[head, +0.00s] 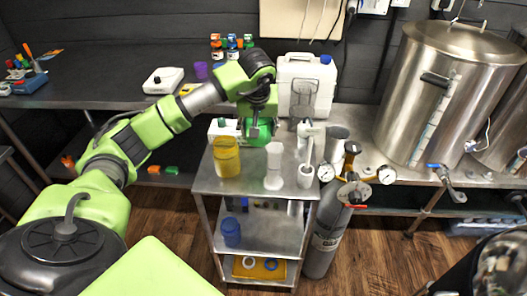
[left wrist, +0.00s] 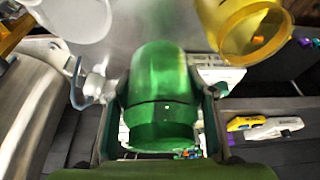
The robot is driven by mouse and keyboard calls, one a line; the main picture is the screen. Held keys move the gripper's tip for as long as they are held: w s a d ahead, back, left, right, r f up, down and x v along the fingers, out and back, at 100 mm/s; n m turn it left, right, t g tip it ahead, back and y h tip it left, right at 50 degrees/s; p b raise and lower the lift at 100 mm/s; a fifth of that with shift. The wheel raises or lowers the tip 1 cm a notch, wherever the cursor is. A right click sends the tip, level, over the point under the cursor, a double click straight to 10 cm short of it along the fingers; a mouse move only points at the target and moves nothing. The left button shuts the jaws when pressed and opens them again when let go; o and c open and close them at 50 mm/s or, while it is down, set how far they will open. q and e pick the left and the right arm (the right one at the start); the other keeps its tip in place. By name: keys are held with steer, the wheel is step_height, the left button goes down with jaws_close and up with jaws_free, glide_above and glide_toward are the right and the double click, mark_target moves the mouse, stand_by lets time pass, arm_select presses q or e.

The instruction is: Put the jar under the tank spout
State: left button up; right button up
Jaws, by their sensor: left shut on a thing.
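My left gripper (head: 258,118) is shut on a green see-through jar (head: 251,132) over the back of the steel cart. In the left wrist view, the green jar (left wrist: 163,95) sits between the two fingers (left wrist: 160,120). I cannot tell whether the jar's base touches the cart. The large steel tank (head: 430,95) stands on the bench at the right. Its spout (head: 446,180), with a blue handle, sticks out low at the front. The space under the spout shows no jar. My right gripper is not in view.
The cart top (head: 207,182) also bears a yellow jar (head: 226,157), a white cylinder (head: 273,165) and a white stand (head: 305,172). A gas cylinder (head: 325,240) with gauges (head: 387,175) stands between cart and tank. A white canister (head: 305,85) is behind the cart.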

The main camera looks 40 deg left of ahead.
arm_select(q)
step_height(320, 180, down, 3)
steer(key=shift+s+r, duration=0.1)
steer(key=shift+s, duration=0.05)
steer(key=shift+f, duration=0.45)
steer(key=shift+f+p, duration=0.35)
steer(key=shift+f, duration=1.7)
steer(key=o, duration=1)
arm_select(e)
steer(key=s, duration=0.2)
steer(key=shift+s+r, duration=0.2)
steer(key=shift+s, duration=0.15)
